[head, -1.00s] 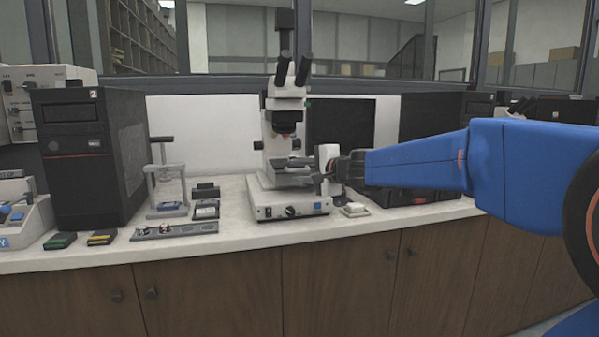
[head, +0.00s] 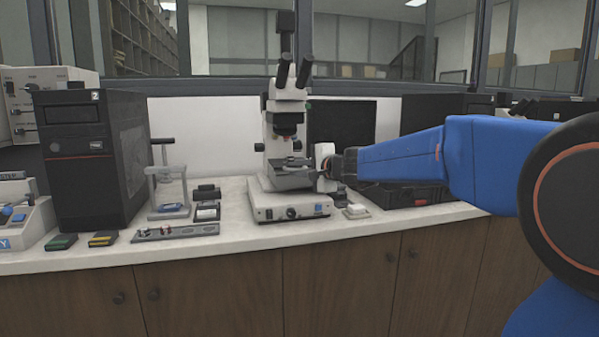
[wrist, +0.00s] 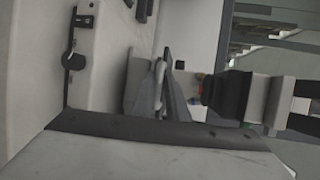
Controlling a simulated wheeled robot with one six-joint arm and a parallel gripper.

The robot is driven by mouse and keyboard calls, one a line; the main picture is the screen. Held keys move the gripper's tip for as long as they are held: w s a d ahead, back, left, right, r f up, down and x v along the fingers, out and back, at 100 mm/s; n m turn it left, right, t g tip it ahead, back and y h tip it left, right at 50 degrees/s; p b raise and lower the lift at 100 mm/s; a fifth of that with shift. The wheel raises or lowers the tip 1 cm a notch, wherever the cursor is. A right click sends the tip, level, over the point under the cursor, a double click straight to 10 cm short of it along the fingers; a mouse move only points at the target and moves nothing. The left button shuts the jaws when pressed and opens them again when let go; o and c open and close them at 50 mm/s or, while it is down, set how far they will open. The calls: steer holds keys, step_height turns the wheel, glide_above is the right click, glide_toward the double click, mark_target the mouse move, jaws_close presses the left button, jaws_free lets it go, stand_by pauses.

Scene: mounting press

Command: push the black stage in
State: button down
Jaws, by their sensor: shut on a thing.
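The black stage (head: 290,178) is a flat dark plate on the pale microscope (head: 288,110), above its white base (head: 292,208) and below the objectives. My gripper (head: 326,169) is at the right side of the microscope, at about stage height. Its fingers are close together at the stage's right edge, and the exact contact is small and partly hidden in the head view. In the wrist view, the narrow grey fingers (wrist: 165,85) show near the middle, close together, with the black and white microscope parts (wrist: 240,97) to their right.
A black computer tower (head: 85,160) and a small grey press stand (head: 168,185) are at the left. A black case (head: 410,195) lies under my arm at the right. A small white block (head: 355,211) sits near the base.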

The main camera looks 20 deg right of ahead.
steer(key=shift+w+f, duration=0.3)
steer(key=shift+f, duration=0.05)
steer(key=c, duration=1.8)
jaws_free()
steer(key=shift+f, duration=0.1)
steer(key=shift+c, duration=0.2)
steer(key=shift+r, duration=0.2)
steer(key=shift+s, duration=0.1)
steer(key=shift+s+d+r, duration=0.15)
steer(key=shift+s, duration=0.1)
steer(key=v, duration=1.6)
steer(key=shift+s, duration=0.3)
steer(key=shift+d, duration=0.2)
